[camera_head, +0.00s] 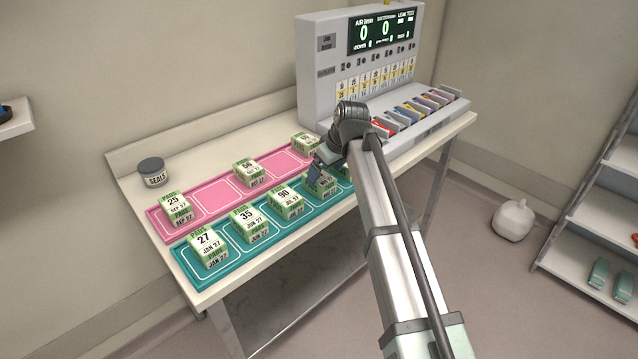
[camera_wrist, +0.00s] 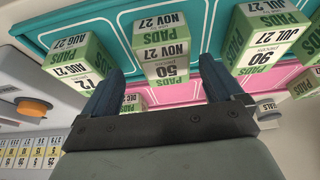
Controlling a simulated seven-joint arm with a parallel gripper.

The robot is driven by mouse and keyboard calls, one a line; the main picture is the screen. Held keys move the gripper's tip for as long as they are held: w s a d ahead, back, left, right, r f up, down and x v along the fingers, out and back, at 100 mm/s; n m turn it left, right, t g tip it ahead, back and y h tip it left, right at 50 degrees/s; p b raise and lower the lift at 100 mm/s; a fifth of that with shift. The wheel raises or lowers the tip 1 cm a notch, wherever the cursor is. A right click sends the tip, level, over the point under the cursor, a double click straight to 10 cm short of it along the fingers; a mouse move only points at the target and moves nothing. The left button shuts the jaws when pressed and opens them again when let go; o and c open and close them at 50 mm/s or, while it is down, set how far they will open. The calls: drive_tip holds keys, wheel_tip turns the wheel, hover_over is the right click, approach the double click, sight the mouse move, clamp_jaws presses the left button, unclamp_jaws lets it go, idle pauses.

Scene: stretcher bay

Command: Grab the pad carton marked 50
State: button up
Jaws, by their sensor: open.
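The pad carton marked 50 (camera_wrist: 165,48) is a green and white box dated NOV 27, upside down in the wrist view. In the head view a carton (camera_head: 320,183) in the teal tray (camera_head: 180,258) is partly covered by my gripper, its number unreadable. My gripper (camera_wrist: 163,68) is open and empty, with one dark finger to each side of the 50 carton in the wrist view. I cannot tell whether they touch it. My gripper also shows at the teal tray in the head view (camera_head: 322,168).
The carton marked 72 (camera_wrist: 80,62) and the carton marked 90 (camera_wrist: 262,40) flank the 50. Cartons 35 (camera_head: 247,221) and 27 (camera_head: 207,248) share the teal tray. The pink tray (camera_head: 212,196) behind holds several cartons. A seal jar (camera_head: 152,172) and a grey machine (camera_head: 330,75) stand nearby.

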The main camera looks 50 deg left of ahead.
sight(320, 177)
drive_tip(key=x, duration=0.5)
drive_tip(key=shift+s+a+r, duration=0.1)
drive_tip(key=shift+s, duration=0.25)
drive_tip(key=c, duration=1.2)
drive_tip(key=shift+r, duration=0.1)
